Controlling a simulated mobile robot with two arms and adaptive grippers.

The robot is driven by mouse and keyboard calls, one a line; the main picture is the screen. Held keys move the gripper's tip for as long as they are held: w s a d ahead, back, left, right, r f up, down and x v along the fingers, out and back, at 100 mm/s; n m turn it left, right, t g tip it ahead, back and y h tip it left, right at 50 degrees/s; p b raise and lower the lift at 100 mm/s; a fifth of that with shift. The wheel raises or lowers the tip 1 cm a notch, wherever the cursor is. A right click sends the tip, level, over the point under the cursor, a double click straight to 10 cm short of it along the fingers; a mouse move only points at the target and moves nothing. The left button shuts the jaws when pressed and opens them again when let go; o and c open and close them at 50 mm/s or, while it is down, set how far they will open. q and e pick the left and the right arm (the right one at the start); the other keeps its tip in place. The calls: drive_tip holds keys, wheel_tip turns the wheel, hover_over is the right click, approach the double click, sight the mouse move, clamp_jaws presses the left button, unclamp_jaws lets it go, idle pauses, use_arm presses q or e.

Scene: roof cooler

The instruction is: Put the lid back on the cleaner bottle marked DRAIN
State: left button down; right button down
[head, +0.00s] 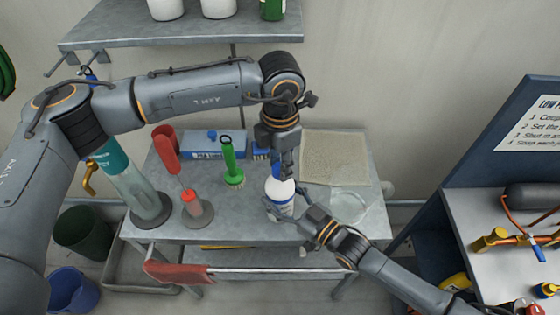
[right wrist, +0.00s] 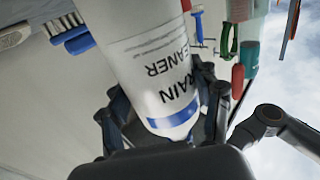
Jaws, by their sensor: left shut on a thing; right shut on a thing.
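The white cleaner bottle (head: 279,190) stands at the front of the grey metal table, right of the middle. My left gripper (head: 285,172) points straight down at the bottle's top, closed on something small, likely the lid. The fingers hide the lid and the bottle's mouth, so I cannot tell whether the lid touches the neck.
A red cloth (head: 178,272) hangs on the front rail. A shelf (head: 180,35) is above.

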use_arm(q)
drive_tip(key=m, duration=0.9)
drive_tip(key=shift+m, duration=0.3)
drive_tip(key=m, duration=0.8)
drive_tip(key=c, duration=0.9)
unclamp_jaws()
